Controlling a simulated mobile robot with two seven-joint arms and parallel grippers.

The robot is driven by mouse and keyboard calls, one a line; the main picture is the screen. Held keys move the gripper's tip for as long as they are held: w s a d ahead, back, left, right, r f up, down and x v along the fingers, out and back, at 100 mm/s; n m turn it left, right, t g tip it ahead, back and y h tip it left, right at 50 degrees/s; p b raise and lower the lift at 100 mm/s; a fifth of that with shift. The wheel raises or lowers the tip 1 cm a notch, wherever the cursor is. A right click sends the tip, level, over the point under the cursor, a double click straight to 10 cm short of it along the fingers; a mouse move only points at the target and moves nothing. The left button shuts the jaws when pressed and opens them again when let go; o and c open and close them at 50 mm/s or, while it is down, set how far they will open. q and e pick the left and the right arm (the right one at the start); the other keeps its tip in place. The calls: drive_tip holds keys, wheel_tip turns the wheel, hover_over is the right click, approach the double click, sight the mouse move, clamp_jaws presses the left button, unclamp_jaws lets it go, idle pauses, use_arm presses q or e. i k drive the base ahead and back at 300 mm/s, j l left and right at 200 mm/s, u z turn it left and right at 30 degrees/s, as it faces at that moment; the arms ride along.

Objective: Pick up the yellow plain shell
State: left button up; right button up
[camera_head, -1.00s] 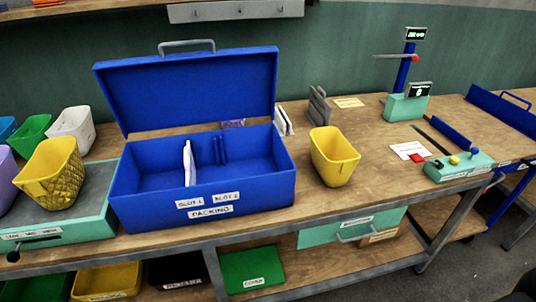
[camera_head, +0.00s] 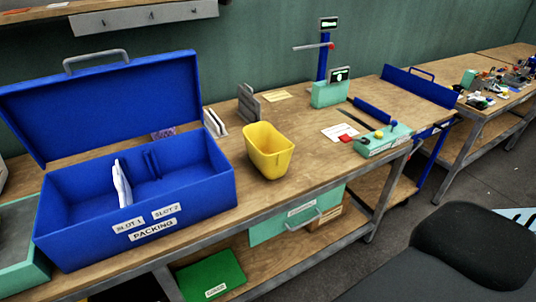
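A plain yellow shell (camera_head: 268,151), shaped like an open tapered cup, stands upright on the wooden bench, just right of the blue packing box. Its outer wall looks smooth, and nothing touches it. Neither of my grippers shows in the head view.
The open blue packing box (camera_head: 200,190), labelled SLOT 1 and SLOT 2, stands left of the shell. A teal press (camera_head: 331,94) and a control panel (camera_head: 384,140) stand to the right. The bench around the shell is mostly clear.

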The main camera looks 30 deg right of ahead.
sight(270, 152)
drive_tip(key=z, duration=1.7)
drive_tip(key=i+l, duration=0.1)
drive_tip(key=i, duration=0.55)
